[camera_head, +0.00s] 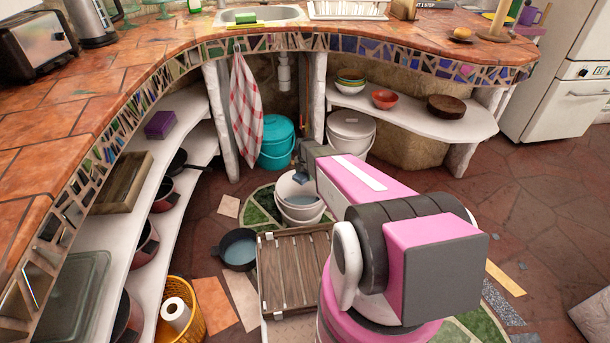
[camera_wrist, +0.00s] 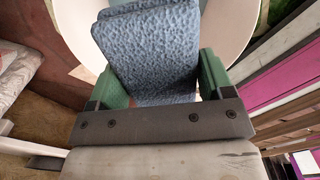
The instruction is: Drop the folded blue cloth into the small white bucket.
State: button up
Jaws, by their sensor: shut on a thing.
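The folded blue cloth (camera_wrist: 150,50) has a dimpled texture and fills the space between the green fingers of my gripper (camera_wrist: 160,88) in the wrist view. The gripper is shut on it. The small white bucket (camera_wrist: 236,28) shows behind the cloth, its pale wall curving on both sides. In the head view the bucket (camera_head: 299,213) stands on the floor, with something bluish inside. My gripper (camera_head: 303,172) is above its back rim there, with a small blue bit of the cloth (camera_head: 301,175) showing. My pink arm hides part of this area.
A teal lidded bin (camera_head: 277,150) and a white lidded bin (camera_head: 350,135) stand behind under the counter. A dark pot (camera_head: 237,250) with bluish contents and a wooden slatted crate (camera_head: 290,268) are in front. A checked towel (camera_head: 246,110) hangs at the back left.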

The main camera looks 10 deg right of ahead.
jog(key=shift+f, duration=3.2)
jog(key=o, duration=0.9)
jog(key=shift+o, duration=0.2)
jog(key=shift+r, duration=0.1)
notch_tip(320, 180, up, 11)
jog(key=shift+f, duration=0.2)
